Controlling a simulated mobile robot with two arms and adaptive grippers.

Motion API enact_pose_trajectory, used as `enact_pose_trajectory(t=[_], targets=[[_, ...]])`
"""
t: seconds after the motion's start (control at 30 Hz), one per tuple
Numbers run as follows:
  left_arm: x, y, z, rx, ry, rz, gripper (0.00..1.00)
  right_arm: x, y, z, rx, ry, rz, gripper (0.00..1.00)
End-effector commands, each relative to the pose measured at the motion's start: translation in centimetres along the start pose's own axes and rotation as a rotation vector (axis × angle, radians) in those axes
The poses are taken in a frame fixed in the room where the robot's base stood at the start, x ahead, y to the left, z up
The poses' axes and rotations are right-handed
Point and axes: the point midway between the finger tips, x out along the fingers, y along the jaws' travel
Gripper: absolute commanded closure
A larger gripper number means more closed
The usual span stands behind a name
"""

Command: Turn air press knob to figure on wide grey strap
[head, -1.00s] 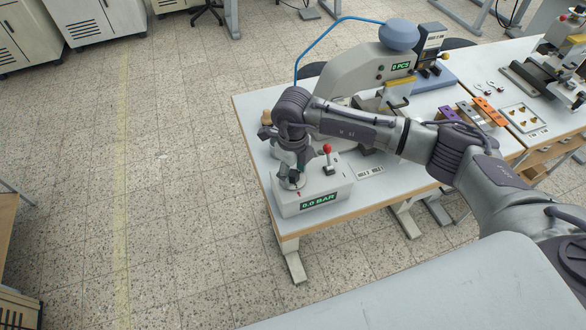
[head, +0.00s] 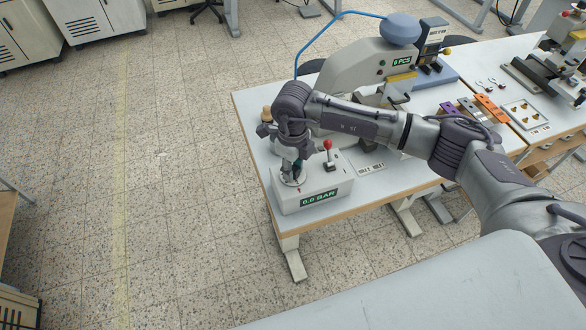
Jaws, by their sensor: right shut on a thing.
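The air press control box (head: 312,205) stands at the near left corner of the table, with a green display reading 0.0 BAR (head: 319,198). My right gripper (head: 292,174) points down over the left part of the box top and is shut on the knob, which is mostly hidden by the fingers. The wide grey strap (head: 470,109) seems to lie between the purple and orange straps on the right part of the table; any figure on it is too small to read. My left gripper is not in view.
The press (head: 347,68) is behind my right arm. A purple strap (head: 449,111), an orange strap (head: 490,108) and a tray of small brass pieces (head: 524,115) lie to the right. A flat label card (head: 369,166) lies beside the box.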

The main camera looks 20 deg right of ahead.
Motion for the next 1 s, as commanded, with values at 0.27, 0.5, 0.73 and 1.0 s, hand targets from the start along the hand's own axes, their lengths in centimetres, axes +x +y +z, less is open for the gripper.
enact_pose_trajectory(t=[0.27,0.5,0.73,1.0], targets=[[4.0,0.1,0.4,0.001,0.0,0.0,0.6,0.6,-0.1,0.1,-0.211,-0.003,-0.004,1.0],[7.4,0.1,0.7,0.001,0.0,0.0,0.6,0.6,-0.2,0.1,-0.439,-0.003,-0.004,1.0],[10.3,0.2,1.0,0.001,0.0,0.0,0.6,0.5,-0.1,0.1,-0.647,-0.002,-0.005,1.0],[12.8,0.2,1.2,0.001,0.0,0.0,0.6,0.3,-0.1,0.1,-0.836,-0.001,-0.004,1.0]])
